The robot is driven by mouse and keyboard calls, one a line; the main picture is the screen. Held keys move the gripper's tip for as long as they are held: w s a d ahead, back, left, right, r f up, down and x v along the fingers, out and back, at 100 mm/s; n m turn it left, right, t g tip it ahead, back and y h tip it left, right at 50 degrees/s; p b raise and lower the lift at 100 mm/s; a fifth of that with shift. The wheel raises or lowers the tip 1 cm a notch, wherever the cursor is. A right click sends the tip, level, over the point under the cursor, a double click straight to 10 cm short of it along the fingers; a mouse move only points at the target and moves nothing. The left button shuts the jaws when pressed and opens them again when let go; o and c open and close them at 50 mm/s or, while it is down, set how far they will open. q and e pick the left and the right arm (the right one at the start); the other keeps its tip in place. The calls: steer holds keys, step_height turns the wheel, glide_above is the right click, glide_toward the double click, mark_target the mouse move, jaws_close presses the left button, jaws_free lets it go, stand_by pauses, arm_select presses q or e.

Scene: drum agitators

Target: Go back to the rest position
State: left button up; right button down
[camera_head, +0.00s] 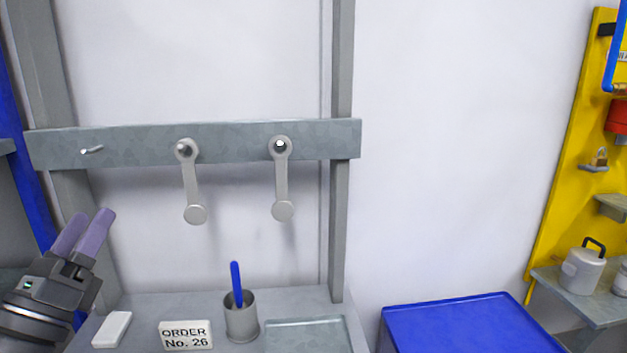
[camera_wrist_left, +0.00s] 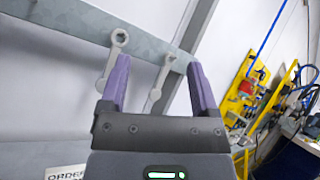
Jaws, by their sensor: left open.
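My left gripper (camera_head: 88,234) is at the lower left in the head view, raised above the left end of the bench. Its purple fingers are apart with nothing between them, as the left wrist view (camera_wrist_left: 156,80) also shows. Two grey crank handles (camera_head: 193,190) (camera_head: 282,190) hang from the grey rail (camera_head: 235,143), arms pointing down. They also show beyond my fingers in the left wrist view (camera_wrist_left: 114,55). A bare peg (camera_head: 92,150) sticks out at the rail's left end. My right gripper is in neither view.
On the bench stand a grey cup (camera_head: 242,320) with a blue stick (camera_head: 236,285), a sign (camera_head: 186,335) reading "ORDER No. 26" and a white block (camera_head: 112,329). A blue-topped surface (camera_head: 460,325) is to the right. A yellow board (camera_head: 570,160) with a shelf (camera_head: 590,306) stands at far right.

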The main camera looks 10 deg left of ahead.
arm_select(q)
steer(key=s+d+f+n+g+y, duration=0.15)
steer(key=f+n+g+y, duration=0.4)
steer(key=f+n, duration=0.7)
steer(key=s+f+n+g+y, duration=0.35)
steer(key=f+n+g, duration=0.45)
steer(key=n, duration=0.8)
steer(key=s+d+f+n+g+h, duration=0.1)
steer(key=s+d+f+g+h, duration=0.35)
steer(key=d+f, duration=0.35)
steer(key=s+d+f+n+g+h, duration=0.1)
steer(key=s+d+f+g+h, duration=0.3)
steer(key=s+d+f+h, duration=0.25)
steer(key=s+d+f+g+y+b, duration=0.1)
steer(key=s+f+b, duration=0.15)
steer(key=f, duration=1.05)
steer(key=s+f+y+b, duration=0.1)
steer(key=f+b, duration=0.3)
steer(key=f, duration=1)
steer(key=s+a+f+m+g+b, duration=0.1)
steer(key=s+a+f+b, duration=0.2)
steer(key=s+f, duration=0.8)
steer(key=shift+s+f+y, duration=0.3)
steer(key=shift+s+f, duration=0.1)
steer(key=shift+s, duration=0.35)
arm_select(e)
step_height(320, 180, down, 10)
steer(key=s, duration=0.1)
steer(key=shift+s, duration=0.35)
